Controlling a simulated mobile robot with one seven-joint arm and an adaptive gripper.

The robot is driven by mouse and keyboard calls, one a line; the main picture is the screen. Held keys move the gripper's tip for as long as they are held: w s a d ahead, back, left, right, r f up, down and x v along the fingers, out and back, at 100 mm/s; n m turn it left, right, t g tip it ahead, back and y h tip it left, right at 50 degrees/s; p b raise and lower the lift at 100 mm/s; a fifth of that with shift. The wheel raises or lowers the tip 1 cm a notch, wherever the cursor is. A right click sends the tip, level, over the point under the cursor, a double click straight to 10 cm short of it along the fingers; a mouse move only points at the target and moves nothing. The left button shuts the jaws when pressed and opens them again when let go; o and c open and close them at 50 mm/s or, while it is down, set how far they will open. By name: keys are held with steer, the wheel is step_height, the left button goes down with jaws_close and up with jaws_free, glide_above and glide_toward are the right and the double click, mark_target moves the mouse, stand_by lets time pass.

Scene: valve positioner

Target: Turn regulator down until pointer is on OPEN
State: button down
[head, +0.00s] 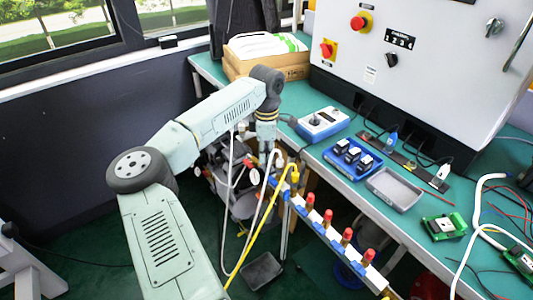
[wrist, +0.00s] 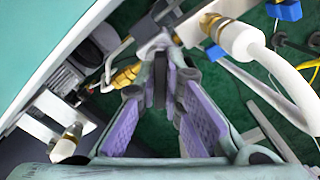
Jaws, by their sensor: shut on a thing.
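My gripper (head: 268,160) reaches down beside the front edge of the bench, at the valve assembly (head: 238,200). In the wrist view my gripper's purple-padded fingers (wrist: 163,85) come together at their tips on a small dark part, which I take to be the regulator's knob; the fingers mostly hide it. A brass fitting (wrist: 126,76) sits just left of the fingertips, and a larger brass fitting with a white hose (wrist: 235,38) is to the right. A small round white dial (head: 254,176) shows below my gripper. The pointer and the OPEN mark cannot be made out.
A white hose (head: 252,225) and a yellow hose (head: 262,220) hang close to my gripper. A rail with several red-capped fittings (head: 346,236) runs along the bench front. The bench (head: 335,100) carries a blue tray (head: 352,158) and a grey tray (head: 394,188).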

steer(key=shift+n, duration=0.3)
